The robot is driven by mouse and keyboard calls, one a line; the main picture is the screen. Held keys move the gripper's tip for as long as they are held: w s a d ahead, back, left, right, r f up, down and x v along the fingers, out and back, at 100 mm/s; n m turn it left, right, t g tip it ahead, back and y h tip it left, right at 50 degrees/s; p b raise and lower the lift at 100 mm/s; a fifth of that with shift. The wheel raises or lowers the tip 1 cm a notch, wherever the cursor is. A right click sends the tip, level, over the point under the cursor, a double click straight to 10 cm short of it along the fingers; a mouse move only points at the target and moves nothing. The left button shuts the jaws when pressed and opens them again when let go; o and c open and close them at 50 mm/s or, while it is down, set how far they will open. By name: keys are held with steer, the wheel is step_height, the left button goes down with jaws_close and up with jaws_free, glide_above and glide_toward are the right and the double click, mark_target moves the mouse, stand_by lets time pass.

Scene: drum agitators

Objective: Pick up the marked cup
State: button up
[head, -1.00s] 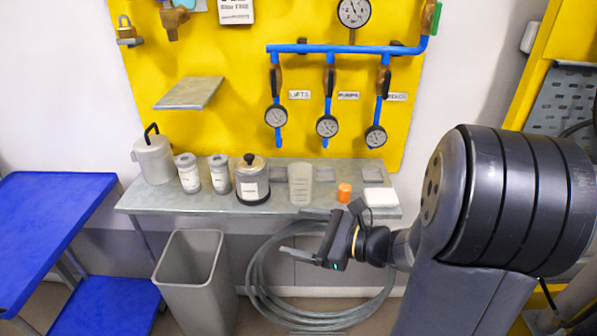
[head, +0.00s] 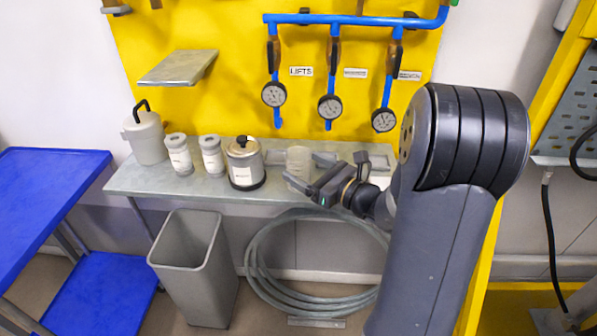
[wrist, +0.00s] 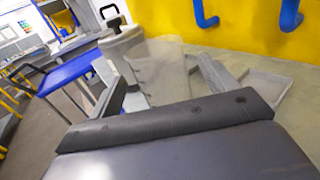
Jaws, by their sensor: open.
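The marked cup (head: 299,155) is a translucent, tapered cup standing upright on the grey shelf (head: 130,181). In the wrist view the cup (wrist: 160,68) fills the space ahead of the dark gripper body; its markings are too blurred to read. My gripper (head: 304,170) is open at the cup, with one finger in front of its lower part and the other at its right side. The fingers appear to straddle the cup, but I cannot tell whether they touch it. The gripper hides part of the cup's lower right.
A lidded pot (head: 245,165), two white jars (head: 179,157) and a grey canister with a black handle (head: 145,138) stand left of the cup. Gauges hang from blue pipes (head: 345,20) above. A bin (head: 190,262) and coiled hose (head: 262,290) are below.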

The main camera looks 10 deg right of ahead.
steer(key=x, duration=0.4)
steer(key=shift+w, duration=0.2)
steer(key=c, duration=1)
steer(key=shift+c, duration=0.2)
